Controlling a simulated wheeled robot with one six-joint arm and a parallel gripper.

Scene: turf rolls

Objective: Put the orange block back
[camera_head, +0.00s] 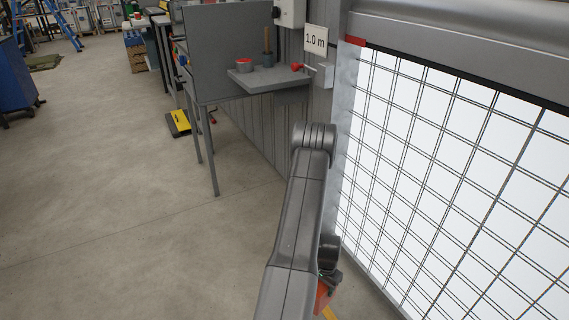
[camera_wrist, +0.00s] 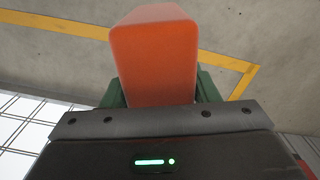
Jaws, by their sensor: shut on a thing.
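The orange block (camera_wrist: 153,58) is held between the green fingers of my gripper (camera_wrist: 153,88) in the wrist view. It stands out past the fingertips, over the grey floor. In the head view, a small part of the orange block (camera_head: 323,295) shows low in the picture, mostly hidden behind my arm. My gripper (camera_head: 328,283) is there too, largely covered by my arm, near the foot of the grid panel. The place the block belongs to cannot be made out.
A white panel with a wire grid (camera_head: 450,170) stands close on the right. A grey bench (camera_head: 265,78) with a red-topped tub (camera_head: 244,65) is ahead. A yellow floor line (camera_wrist: 75,29) runs below the block. Open concrete floor (camera_head: 100,180) lies to the left.

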